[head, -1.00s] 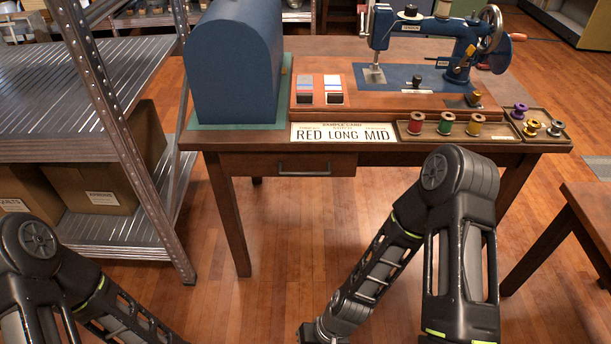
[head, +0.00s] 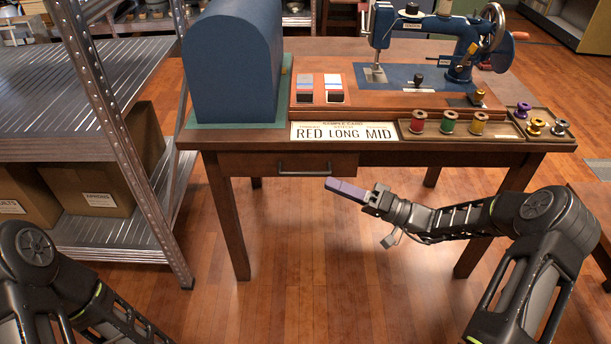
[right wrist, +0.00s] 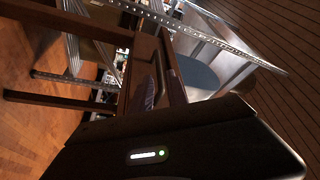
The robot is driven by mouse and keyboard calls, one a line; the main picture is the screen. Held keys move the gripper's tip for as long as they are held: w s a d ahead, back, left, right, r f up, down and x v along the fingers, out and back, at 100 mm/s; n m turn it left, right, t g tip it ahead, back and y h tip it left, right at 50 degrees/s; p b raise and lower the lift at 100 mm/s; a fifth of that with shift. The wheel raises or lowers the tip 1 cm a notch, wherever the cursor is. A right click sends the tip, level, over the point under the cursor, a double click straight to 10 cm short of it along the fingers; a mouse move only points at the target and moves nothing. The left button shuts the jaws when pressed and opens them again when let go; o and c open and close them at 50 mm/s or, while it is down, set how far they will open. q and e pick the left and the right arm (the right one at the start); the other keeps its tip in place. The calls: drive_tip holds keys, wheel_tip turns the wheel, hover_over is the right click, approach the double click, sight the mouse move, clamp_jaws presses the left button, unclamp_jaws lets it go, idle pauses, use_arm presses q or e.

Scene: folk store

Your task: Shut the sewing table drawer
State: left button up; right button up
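The wooden sewing table (head: 430,157) stands ahead in the head view. Its drawer (head: 240,165) is under the left part of the top, with a dark bar handle (head: 304,171) on its front. From above, I cannot tell how far the drawer stands out. My right gripper (head: 338,187) is just below and right of the handle, apart from it in the picture. Its purple-grey fingers look closed together, with nothing seen between them. In the right wrist view, the fingers (right wrist: 146,94) show small and dark against brown wooden parts. My left gripper is out of view.
On the table stand a blue domed cover (head: 235,65), a blue sewing machine (head: 455,40), a sample card (head: 345,132) and thread spools (head: 448,122). A metal shelf (head: 120,130) with boxes stands close at left. Open wood floor (head: 300,250) lies before the table.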

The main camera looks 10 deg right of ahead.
sight(309, 174)
drive_tip(key=shift+a, duration=0.15)
drive_tip(key=b+x, duration=0.1)
drive_tip(key=x, duration=0.6)
drive_tip(key=shift+w+a, duration=0.15)
drive_tip(key=shift+a, duration=0.2)
drive_tip(key=c, duration=0.4)
clamp_jaws()
drive_tip(key=shift+w+r, duration=0.1)
drive_tip(key=shift+r, duration=0.05)
idle(0.7)
